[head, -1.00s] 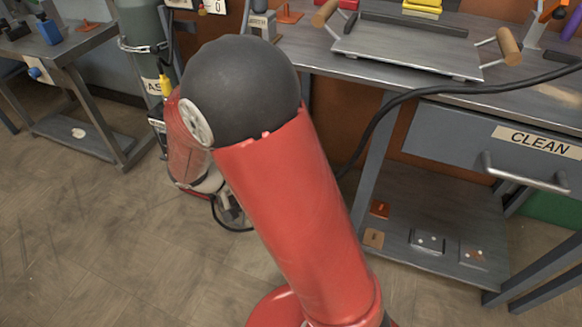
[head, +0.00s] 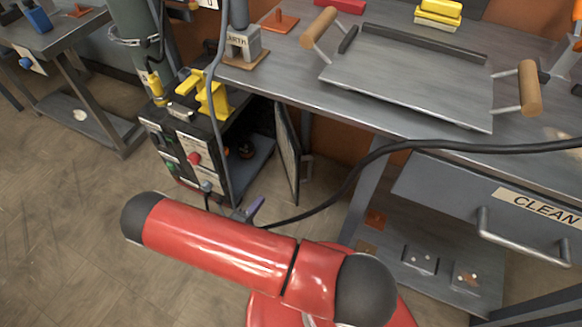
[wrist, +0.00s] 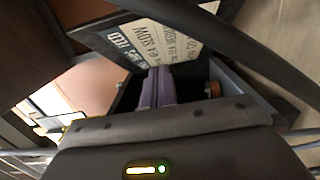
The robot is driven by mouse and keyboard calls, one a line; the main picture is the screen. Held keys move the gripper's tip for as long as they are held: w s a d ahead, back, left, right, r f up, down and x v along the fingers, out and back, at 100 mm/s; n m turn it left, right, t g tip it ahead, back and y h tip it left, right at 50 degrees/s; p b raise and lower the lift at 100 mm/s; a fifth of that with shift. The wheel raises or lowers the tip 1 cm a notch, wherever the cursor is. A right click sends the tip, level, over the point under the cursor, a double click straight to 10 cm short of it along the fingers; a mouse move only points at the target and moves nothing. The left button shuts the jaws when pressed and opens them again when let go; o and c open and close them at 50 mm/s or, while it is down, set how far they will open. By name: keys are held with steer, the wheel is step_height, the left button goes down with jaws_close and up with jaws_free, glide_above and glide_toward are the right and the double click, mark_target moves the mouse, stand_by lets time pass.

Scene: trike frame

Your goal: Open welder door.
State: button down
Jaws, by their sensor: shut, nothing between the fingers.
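The welder (head: 181,150) is a dark box with labels, a red knob and a yellow top fitting, standing on the floor left of the bench. Its door (head: 288,155) stands open, swung out on the right side, with a dark opening beside it. My gripper (head: 254,208) shows only as a purple finger tip low in front of the welder and door, mostly hidden by my arm. In the wrist view my gripper's purple fingers (wrist: 157,88) are together and empty. Beyond them is a dark panel with a printed white label (wrist: 165,40); I cannot tell whether they touch it.
A black cable (head: 350,185) runs from the floor near the welder up across the bench front. The metal bench (head: 300,85) with a handled plate (head: 405,75) and the CLEAN drawer (head: 500,200) is at right. Floor at left is clear.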

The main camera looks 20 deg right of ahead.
steer(key=p, duration=0.1)
glide_toward(293, 170)
steer(key=w, duration=0.5)
steer(key=shift+s+d+f+p, duration=0.1)
steer(key=shift+s+d, duration=0.05)
steer(key=shift+d, duration=0.6)
steer(key=shift+s+d+f+p, duration=0.1)
steer(key=shift+s+d, duration=0.05)
steer(key=shift+d, duration=0.6)
steer(key=shift+s+d+f+p, duration=0.1)
steer(key=shift+s+d, duration=0.05)
steer(key=shift+d, duration=0.6)
steer(key=shift+d, duration=0.1)
